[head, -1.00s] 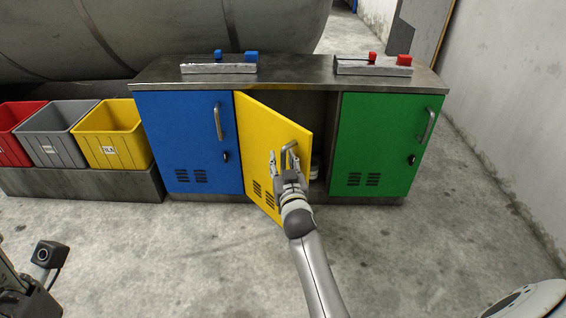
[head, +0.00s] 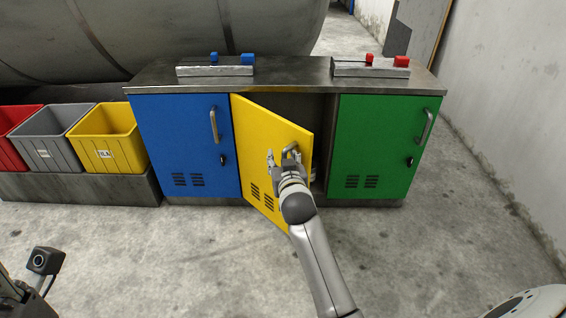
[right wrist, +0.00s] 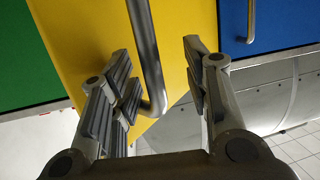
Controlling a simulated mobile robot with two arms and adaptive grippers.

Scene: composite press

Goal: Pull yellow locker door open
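The yellow locker door (head: 258,135) stands partly open, swung outward from its left side beside the blue door. A dark gap shows behind its free edge. Its metal handle (head: 291,149) is near the top of the free edge. My right gripper (head: 283,160) is at this handle. In the right wrist view the handle (right wrist: 147,55) passes between the spread fingers of my right gripper (right wrist: 160,85), nearer the left one, and the yellow door (right wrist: 95,35) lies behind. The fingers are not closed around the bar.
A blue door (head: 186,140) on the left and a green door (head: 375,145) on the right are shut. Colored bins, including a yellow one (head: 108,140), stand at the left. A wall (head: 500,120) rises at the right. The concrete floor before the cabinet is clear.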

